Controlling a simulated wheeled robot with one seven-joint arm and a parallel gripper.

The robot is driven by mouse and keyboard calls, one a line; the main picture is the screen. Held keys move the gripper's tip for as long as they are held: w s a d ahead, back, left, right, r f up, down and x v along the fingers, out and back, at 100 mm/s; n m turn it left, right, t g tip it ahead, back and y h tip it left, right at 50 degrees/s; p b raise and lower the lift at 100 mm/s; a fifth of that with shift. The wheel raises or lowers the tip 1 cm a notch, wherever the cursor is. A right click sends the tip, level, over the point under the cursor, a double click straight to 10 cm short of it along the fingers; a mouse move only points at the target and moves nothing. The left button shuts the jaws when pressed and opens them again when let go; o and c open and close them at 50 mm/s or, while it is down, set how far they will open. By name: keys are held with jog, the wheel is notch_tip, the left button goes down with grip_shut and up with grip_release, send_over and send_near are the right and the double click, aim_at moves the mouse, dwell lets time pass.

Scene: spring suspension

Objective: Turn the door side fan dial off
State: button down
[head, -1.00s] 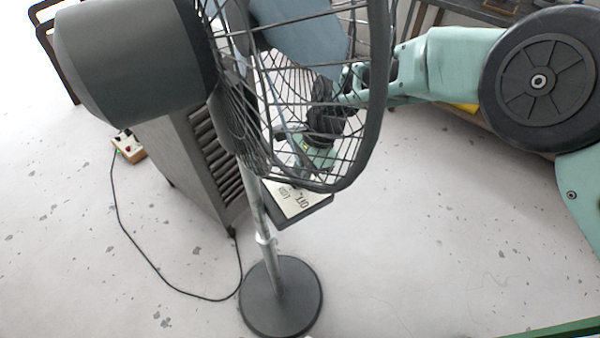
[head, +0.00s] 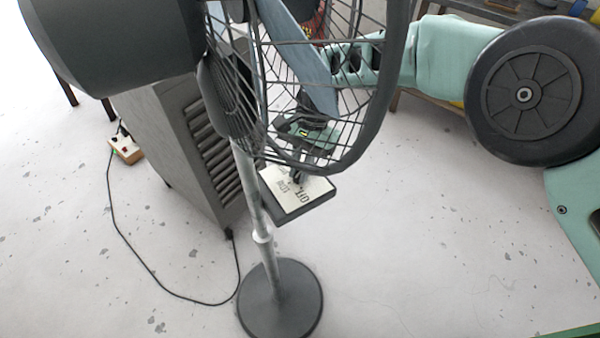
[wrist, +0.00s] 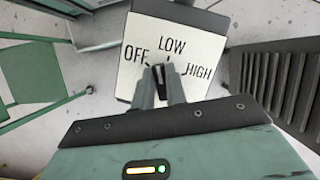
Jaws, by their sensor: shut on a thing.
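The control plate (head: 270,177) of the pedestal fan (head: 398,75) is cream with a dark edge and sits low on the pole. In the wrist view, the plate (wrist: 211,42) reads OFF, LOW and HIGH. The black dial (wrist: 160,77) is small and narrow, between the fingertips of my gripper (wrist: 160,88). My gripper is shut on the dial; its fingers cover part of it. The dial's end lies below LOW, to the right of OFF; its exact setting is unclear. In the head view my gripper (head: 299,174) reaches down to the plate behind the fan's cage.
The fan's pole stands on a round dark base (head: 281,300). A grey louvred unit (head: 175,140) is close to its left. A black cable (head: 150,265) runs over the floor to a small switch box (head: 125,148).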

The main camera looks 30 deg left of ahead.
jog(key=n+h+b, duration=0.1)
jog(key=n, duration=0.1)
jog(key=n+b, duration=0.1)
jog(key=n, duration=0.1)
jog(key=shift+n+t+h, duration=0.3)
jog(key=shift+n+h, duration=0.1)
jog(key=shift+w, duration=0.1)
dwell(0.4)
jog(key=c, duration=1.4)
grip_release()
jog(key=shift+c, duration=0.2)
jog(key=shift+d, duration=0.1)
